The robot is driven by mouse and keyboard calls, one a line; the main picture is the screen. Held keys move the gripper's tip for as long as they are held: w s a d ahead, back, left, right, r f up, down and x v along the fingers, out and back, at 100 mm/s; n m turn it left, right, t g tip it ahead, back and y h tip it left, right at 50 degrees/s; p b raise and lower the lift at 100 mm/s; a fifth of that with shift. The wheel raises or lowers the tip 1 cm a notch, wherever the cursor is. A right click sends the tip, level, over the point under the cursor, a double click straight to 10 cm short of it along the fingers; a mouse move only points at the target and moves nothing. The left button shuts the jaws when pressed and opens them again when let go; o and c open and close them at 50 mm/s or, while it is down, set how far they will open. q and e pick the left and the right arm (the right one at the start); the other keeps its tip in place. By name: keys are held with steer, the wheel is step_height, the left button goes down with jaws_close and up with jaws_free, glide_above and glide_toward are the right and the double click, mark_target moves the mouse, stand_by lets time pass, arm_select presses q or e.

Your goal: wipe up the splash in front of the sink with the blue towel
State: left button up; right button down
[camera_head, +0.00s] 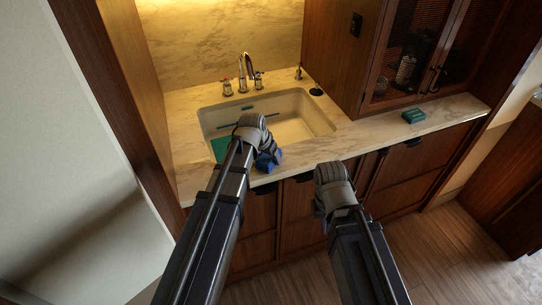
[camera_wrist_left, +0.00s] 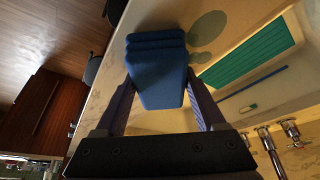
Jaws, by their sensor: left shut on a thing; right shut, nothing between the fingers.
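The blue towel (camera_head: 268,161) is folded and held in my left gripper (camera_head: 264,157) at the counter's front edge before the sink. In the left wrist view the towel (camera_wrist_left: 157,70) sits between both fingers of the gripper (camera_wrist_left: 160,98), which is shut on it. The splash (camera_wrist_left: 207,27) shows there as darker rounded patches on the counter, right beside the towel. In the head view I cannot make out the splash near my left arm. The white sink (camera_head: 312,124) lies just behind the towel. My right gripper (camera_head: 322,208) is shut and empty, in front of the cabinets.
A teal mat or board (camera_wrist_left: 250,55) lies at the sink's left part. The faucet (camera_head: 246,70) stands behind the sink. A small green box (camera_head: 413,116) is on the right counter. A wooden wall cabinet (camera_head: 335,60) stands at the back right.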

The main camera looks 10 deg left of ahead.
mark_target(258, 158)
arm_select(q)
steer(key=shift+s+a, duration=0.45)
steer(key=shift+a, duration=0.35)
steer(key=shift+s+a, duration=0.45)
steer(key=shift+a, duration=0.3)
steer(key=shift+s+a+f, duration=0.1)
steer(key=shift+s+a, duration=0.4)
steer(key=shift+a, duration=0.15)
steer(key=shift+s+a, duration=0.45)
steer(key=shift+a, duration=0.2)
steer(key=shift+a+r+p, duration=0.15)
steer(key=shift+r+p, duration=0.25)
step_height(258, 158, up, 5)
steer(key=p, duration=0.5)
steer(key=shift+w+r, duration=0.1)
